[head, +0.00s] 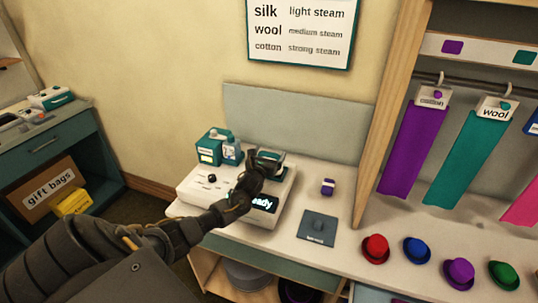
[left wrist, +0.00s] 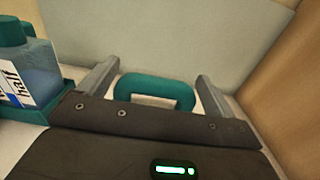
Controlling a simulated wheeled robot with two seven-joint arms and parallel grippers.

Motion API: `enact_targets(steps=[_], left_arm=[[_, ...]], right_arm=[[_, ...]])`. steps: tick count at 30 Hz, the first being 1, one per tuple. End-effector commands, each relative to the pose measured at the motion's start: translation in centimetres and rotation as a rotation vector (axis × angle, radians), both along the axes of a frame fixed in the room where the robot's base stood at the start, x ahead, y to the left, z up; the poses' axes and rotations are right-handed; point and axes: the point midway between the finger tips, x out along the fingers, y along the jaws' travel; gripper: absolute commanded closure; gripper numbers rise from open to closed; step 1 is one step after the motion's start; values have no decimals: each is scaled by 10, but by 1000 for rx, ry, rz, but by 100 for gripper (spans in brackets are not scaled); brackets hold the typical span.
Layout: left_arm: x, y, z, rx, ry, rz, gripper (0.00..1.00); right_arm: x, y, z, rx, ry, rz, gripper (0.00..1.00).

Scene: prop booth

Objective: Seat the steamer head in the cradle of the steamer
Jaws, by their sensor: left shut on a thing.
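The steamer (head: 196,194) is a white box on the counter with a black knob and a lit display reading "eady"; my arm covers part of it. My left gripper (head: 266,160) is over its back right part. It is shut on a teal looped handle, which I take as the steamer head (head: 271,154). In the left wrist view the teal loop (left wrist: 155,81) sits between the two grey fingers of the left gripper (left wrist: 158,85). The cradle and the underside of the head are hidden, so I cannot tell whether they touch. My right gripper is not in view.
A teal caddy (head: 208,150) with a bottle (head: 231,152) stands behind the steamer. A small purple-and-white item (head: 328,187) and a grey mat (head: 314,231) lie to the right. Several hats line the right counter below hanging cloths. A grey panel (head: 300,120) stands behind.

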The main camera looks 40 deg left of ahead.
Motion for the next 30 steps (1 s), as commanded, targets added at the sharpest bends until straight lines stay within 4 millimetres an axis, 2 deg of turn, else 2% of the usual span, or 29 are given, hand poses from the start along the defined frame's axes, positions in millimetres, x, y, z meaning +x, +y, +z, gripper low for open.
enact_targets(steps=[27, 28, 30], left_arm=[[0, 0, -10, 0, -4, 0, 64], [0, 0, -10, 0, -4, 0, 7], [0, 0, -10, 0, -3, 0, 0]], right_arm=[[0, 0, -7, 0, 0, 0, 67], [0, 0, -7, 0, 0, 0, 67], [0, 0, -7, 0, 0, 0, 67]])
